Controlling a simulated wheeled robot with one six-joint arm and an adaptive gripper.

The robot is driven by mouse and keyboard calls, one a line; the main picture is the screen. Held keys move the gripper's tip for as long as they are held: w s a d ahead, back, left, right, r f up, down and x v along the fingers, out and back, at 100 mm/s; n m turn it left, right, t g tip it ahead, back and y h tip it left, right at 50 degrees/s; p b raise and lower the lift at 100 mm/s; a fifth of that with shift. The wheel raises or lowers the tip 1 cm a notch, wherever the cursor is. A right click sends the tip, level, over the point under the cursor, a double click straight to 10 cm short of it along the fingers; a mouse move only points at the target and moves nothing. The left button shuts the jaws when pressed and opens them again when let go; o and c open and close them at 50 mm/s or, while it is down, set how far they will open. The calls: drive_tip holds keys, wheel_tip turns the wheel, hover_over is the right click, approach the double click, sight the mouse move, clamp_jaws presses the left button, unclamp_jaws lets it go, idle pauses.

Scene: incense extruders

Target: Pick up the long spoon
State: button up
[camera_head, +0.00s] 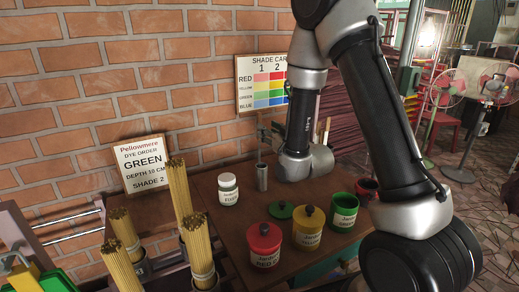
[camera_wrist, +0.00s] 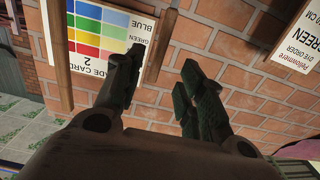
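A grey metal cup (camera_head: 262,178) stands on the wooden table, with thin upright pieces rising from it. One may be the long spoon's handle (camera_head: 259,140), but it is too small to be sure. My gripper is mostly hidden behind my wrist in the head view, close to the cup. No spoon shows in the wrist view.
A white jar (camera_head: 228,190) stands left of the cup. Lidded red (camera_head: 264,246) and yellow (camera_head: 308,230) pots, an open green pot (camera_head: 343,213) and a loose green lid (camera_head: 281,210) are in front. Incense bundles (camera_head: 180,190) stand left. A shade card (camera_head: 262,84) hangs behind.

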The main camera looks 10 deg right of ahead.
hover_over(259, 140)
drive_tip(key=shift+w+d+f, duration=0.15)
drive_tip(key=shift+w+f, duration=0.05)
drive_tip(key=shift+w, duration=0.15)
clamp_jaws()
